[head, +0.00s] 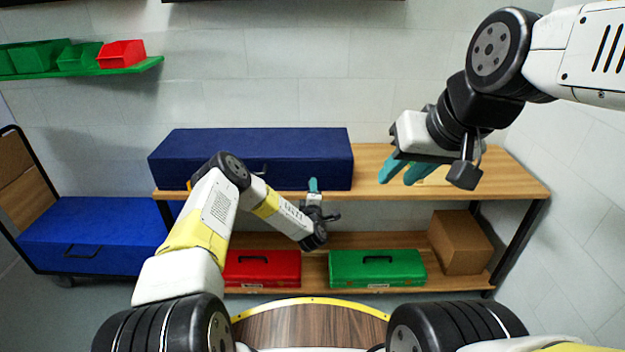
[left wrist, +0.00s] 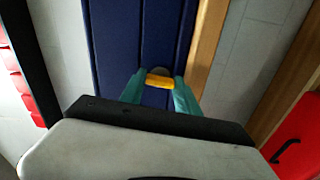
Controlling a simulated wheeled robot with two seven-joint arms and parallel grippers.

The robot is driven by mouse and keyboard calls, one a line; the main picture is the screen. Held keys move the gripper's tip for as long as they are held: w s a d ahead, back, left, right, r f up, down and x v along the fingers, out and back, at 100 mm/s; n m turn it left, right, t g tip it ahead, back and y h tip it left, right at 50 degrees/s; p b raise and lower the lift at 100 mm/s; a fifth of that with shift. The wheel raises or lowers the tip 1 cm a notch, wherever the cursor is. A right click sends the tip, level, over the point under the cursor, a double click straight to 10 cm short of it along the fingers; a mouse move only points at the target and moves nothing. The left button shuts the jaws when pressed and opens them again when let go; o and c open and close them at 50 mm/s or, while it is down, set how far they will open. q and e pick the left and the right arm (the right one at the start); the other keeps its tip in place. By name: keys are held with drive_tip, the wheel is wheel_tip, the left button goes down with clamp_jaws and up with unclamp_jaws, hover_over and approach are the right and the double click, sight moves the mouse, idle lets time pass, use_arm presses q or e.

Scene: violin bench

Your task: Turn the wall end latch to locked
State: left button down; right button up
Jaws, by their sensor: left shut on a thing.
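The long dark blue case (head: 300,160) lies closed on the wooden bench, its front facing me. My left gripper (head: 313,186) is at the case's front near its right end. In the left wrist view, its teal fingers (left wrist: 160,92) are shut on a yellow latch (left wrist: 160,79) on the blue case (left wrist: 115,45). In the head view this latch is hidden by the gripper. Another small yellow piece (head: 189,185) shows at the case's lower left front. My right gripper (head: 404,172) is open and empty above the bench, right of the case.
The bench top (head: 505,180) is clear at the right. A red toolbox (head: 262,268), a green toolbox (head: 377,268) and a cardboard box (head: 461,243) stand on the lower shelf. A blue case on a cart (head: 95,230) is at left. Bins sit on a green wall shelf (head: 140,66).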

use_arm(q)
drive_tip(key=shift+n, duration=0.6)
drive_tip(key=c, duration=0.9)
unclamp_jaws()
